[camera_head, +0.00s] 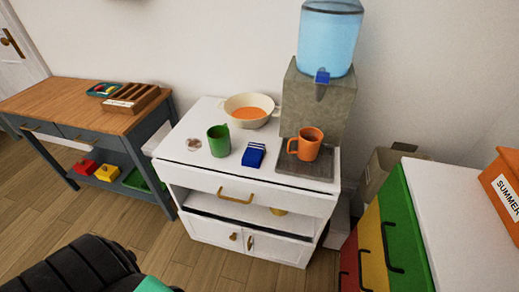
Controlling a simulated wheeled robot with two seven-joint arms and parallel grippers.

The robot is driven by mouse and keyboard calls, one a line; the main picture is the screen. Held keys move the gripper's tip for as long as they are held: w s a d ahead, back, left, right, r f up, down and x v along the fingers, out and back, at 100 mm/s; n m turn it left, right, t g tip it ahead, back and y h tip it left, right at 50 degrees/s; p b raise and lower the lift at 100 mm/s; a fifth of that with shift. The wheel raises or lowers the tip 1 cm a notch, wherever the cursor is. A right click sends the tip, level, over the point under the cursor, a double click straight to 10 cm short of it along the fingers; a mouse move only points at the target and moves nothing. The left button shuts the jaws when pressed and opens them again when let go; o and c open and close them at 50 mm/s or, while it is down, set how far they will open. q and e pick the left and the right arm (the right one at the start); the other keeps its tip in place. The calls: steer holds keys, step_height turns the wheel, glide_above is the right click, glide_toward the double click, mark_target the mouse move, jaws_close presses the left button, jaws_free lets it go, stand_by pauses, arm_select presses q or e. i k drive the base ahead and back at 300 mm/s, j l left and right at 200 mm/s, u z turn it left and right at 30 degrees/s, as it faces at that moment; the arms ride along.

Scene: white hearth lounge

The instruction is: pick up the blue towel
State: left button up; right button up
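An orange mug (306,144) stands on the dark tray, below the dispenser tap (322,76). A cream bowl (251,111) sits behind the towel. A wooden-topped table (72,97) is left. A colourful drawer unit (393,235) stands right. Wooden floor (190,262) shows before the cabinet.

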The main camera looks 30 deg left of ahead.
mark_target(254, 155)
steer(key=u, duration=1.1)
